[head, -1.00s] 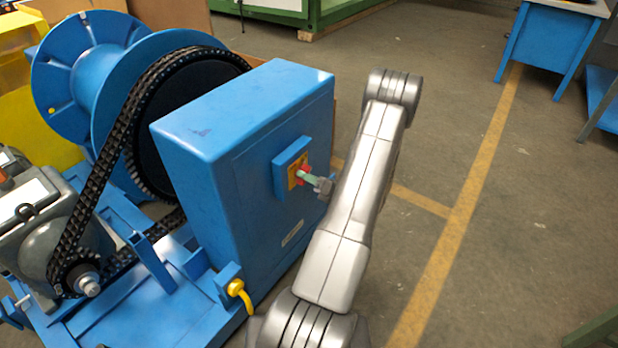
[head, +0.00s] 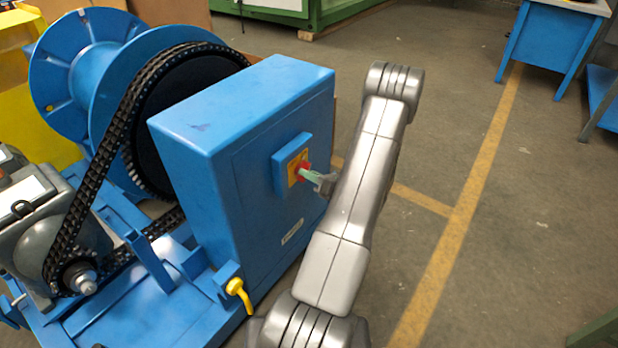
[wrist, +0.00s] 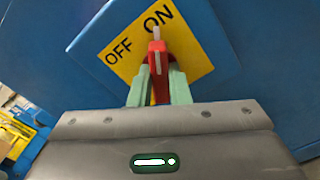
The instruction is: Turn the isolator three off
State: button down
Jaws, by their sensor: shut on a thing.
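The isolator is a red handle (wrist: 157,62) on a yellow plate (wrist: 190,52) marked OFF and ON, set on a blue box; its pointer is at ON in the wrist view. In the head view the isolator's yellow plate (head: 294,165) is on the right face of the blue cabinet. My gripper (wrist: 158,84) has its green fingertips on both sides of the red handle and is shut on it. In the head view my gripper (head: 309,175) reaches the handle from the right. A "three" label is not visible.
The blue cabinet (head: 232,120) stands beside a black chain (head: 98,175) and a blue drum (head: 88,65). A yellow-handled valve (head: 238,289) sits low at the cabinet's front corner. The floor to the right is open, with yellow lines (head: 470,195).

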jog(key=shift+f+n+b, duration=0.1)
jog(key=shift+n+b, duration=7.2)
jog(key=shift+n, duration=0.4)
jog(key=c, duration=1.4)
grip_release()
jog(key=shift+o, duration=0.2)
jog(key=p+v, duration=0.3)
jog(key=v, duration=1.1)
jog(key=shift+a, duration=0.1)
